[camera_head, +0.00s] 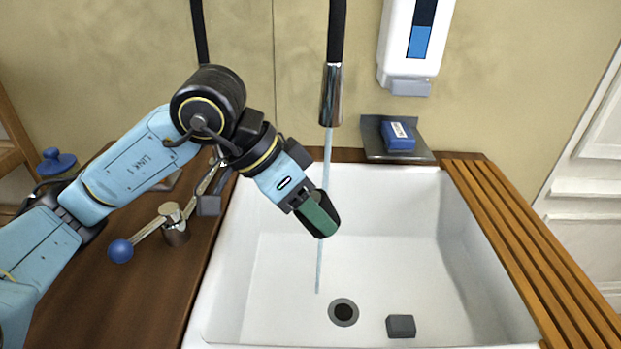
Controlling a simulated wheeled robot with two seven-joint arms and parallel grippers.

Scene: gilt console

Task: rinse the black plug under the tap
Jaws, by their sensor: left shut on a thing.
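My left gripper (317,214) hangs over the white sink (415,205), shut on the black plug (331,205). A green finger covers most of the plug, and only dark parts show at its edge. The tap (332,95) hangs above, with a thin stream of water (327,160) running from its spout. The stream meets the gripper and plug and shows again below them, falling into the basin. From this view I cannot tell exactly how much of the plug is wetted. My right gripper is not in view.
A lever with a blue knob (121,251) stands on the wooden counter left of the sink. A dark grey block (401,326) lies in the basin beside the drain (343,312). A blue sponge (398,135) sits on a ledge behind. Wooden slats (530,255) edge the right.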

